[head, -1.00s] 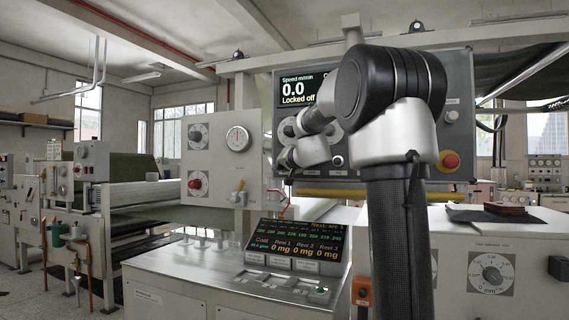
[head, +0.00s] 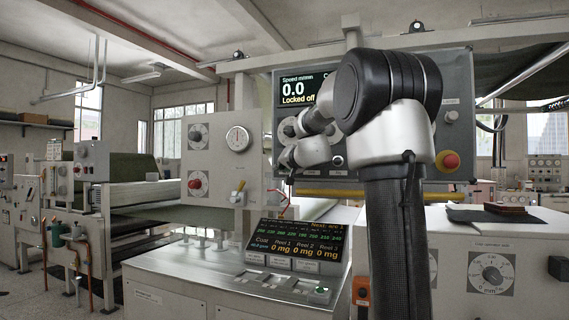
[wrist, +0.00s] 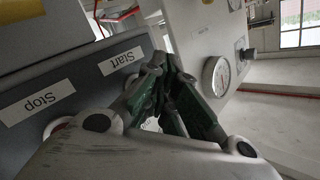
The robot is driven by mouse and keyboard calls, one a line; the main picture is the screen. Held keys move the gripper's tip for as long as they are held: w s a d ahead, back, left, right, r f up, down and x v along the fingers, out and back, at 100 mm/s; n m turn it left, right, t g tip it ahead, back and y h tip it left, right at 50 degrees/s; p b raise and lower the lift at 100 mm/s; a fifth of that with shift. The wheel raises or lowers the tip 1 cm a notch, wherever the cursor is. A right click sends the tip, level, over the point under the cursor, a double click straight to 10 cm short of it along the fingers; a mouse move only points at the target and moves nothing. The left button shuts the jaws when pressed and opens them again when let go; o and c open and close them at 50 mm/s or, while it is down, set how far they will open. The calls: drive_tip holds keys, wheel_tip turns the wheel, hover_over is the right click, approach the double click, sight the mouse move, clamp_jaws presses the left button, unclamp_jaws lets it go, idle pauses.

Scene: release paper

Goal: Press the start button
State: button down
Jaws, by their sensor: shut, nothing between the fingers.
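The Start label (wrist: 120,61) is on the grey control panel (wrist: 85,80) in the wrist view, upside down. I cannot tell whether the tips touch anything. In the head view the panel (head: 455,100) stands upright behind my arm, its screen (head: 297,90) reading 0.0 and "Locked off".
A red emergency knob (head: 450,161) on a yellow base is at the panel's right. A tilted lower display (head: 297,243) stands on the console below. A round gauge (head: 238,138) is on the housing to the left; it also shows in the wrist view (wrist: 216,75).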

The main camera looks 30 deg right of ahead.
drive_tip(key=shift+w+d, duration=0.25)
drive_tip(key=shift+d, duration=0.1)
idle(0.7)
idle(0.4)
drive_tip(key=shift+s+a, duration=0.55)
drive_tip(key=shift+a, duration=0.15)
drive_tip(key=s+a, duration=0.1)
drive_tip(key=a, duration=0.1)
drive_tip(key=s+a, duration=0.2)
idle(1.0)
